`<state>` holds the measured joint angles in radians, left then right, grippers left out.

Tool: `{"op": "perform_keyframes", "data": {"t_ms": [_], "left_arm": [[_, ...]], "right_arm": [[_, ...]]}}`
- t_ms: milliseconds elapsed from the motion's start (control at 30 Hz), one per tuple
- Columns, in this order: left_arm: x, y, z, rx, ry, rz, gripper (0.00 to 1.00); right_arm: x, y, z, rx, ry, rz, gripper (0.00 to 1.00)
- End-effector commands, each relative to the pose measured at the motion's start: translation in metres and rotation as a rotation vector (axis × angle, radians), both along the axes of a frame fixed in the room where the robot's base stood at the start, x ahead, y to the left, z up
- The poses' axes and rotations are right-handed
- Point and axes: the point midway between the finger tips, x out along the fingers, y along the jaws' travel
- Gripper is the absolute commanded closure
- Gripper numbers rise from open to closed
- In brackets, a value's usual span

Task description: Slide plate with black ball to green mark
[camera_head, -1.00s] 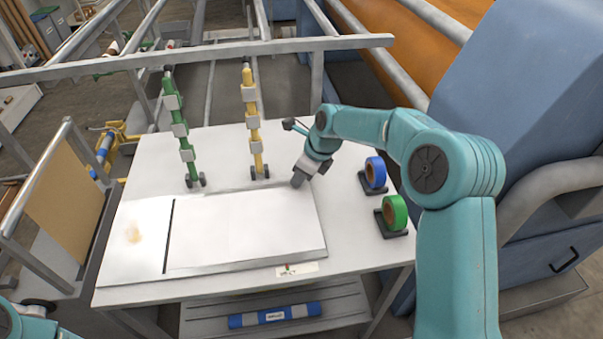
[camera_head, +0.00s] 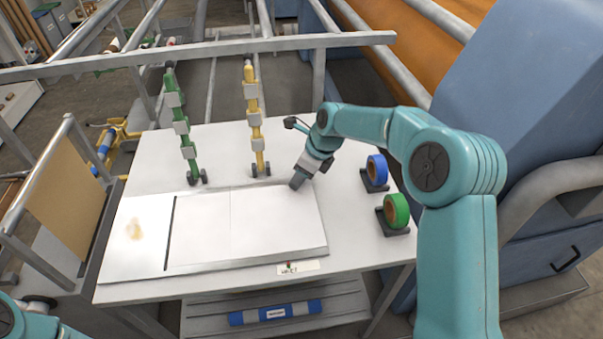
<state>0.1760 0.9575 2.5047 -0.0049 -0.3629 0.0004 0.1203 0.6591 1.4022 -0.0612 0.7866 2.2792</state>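A flat pale plate (camera_head: 275,218) lies in a shallow metal frame on the white table. A thin seam runs across it left of its middle. My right gripper (camera_head: 297,182) points down at the plate's far right corner, touching or just above it; its fingers are too small to tell open from shut. A dark knob (camera_head: 290,122) on a thin rod shows behind my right wrist; I cannot tell whether it is the black ball. No green mark can be made out for certain. My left arm shows only at the lower left corner; its gripper is out of view.
A green post (camera_head: 181,125) and a yellow post (camera_head: 254,120) stand behind the plate. Blue (camera_head: 376,170) and green (camera_head: 396,211) tape rolls sit at the right. A small label (camera_head: 298,268) lies at the front edge. The table's left back is clear.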

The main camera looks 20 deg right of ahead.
Motion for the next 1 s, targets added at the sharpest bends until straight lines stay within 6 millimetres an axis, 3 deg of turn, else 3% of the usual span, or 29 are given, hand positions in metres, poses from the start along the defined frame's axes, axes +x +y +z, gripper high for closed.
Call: {"op": "perform_keyframes", "data": {"t_ms": [333, 467, 800, 1000], "left_arm": [[0.000, 0.000, 0.000, 0.000, 0.000, 0.000, 0.57], [0.000, 0.000, -0.003, 0.000, 0.000, 0.000, 0.57], [0.000, 0.000, -0.009, 0.000, 0.000, 0.000, 0.57], [0.000, 0.000, -0.009, 0.000, 0.000, 0.000, 0.57]], "right_arm": [[0.000, 0.000, 0.003, 0.000, -0.003, -0.001, 0.48], [-0.003, -0.004, 0.016, 0.000, -0.007, -0.001, 0.48], [-0.028, -0.027, 0.096, -0.001, -0.007, -0.002, 0.48], [-0.040, -0.037, 0.134, 0.000, -0.005, -0.002, 0.48]]}}
